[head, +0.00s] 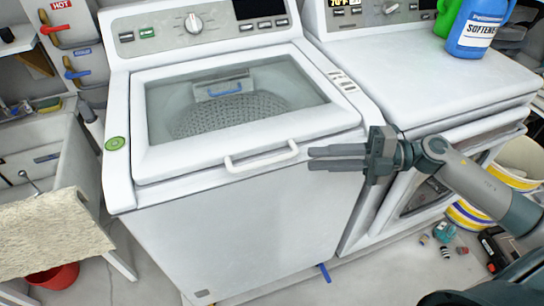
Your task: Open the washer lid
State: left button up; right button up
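The washer (245,225) is a white top-loader standing in the middle. Its lid (140,160) has a white frame around a clear window and lies shut; the drum shows through the window. A white bar handle (262,160) sits at the lid's front edge. My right gripper (312,158) comes in from the right, its fingers pointing left toward the handle. Its tips are just right of the handle's right end and look apart from it. A narrow gap shows between the two fingers, with nothing between them. My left gripper is not in view.
A white dryer (430,75) stands close on the right, with a blue softener bottle (478,30) on top. A sink with a beige cloth (50,235) is at the left. Tools (495,250) and a striped bucket (470,215) are on the floor at right.

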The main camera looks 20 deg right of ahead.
aim_at(280, 159)
jog(key=p+x, duration=0.2)
jog(key=x, duration=0.7)
jog(key=shift+w+a+r+p, duration=0.1)
jog(key=shift+a+r+p, duration=0.1)
jog(key=shift+p, duration=0.15)
jog(key=shift+x, duration=0.85)
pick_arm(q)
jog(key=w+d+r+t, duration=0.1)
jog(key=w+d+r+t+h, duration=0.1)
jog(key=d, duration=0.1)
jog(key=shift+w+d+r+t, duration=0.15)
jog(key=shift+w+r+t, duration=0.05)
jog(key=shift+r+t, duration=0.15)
pick_arm(e)
jog(key=shift+f, duration=0.2)
grip_shut()
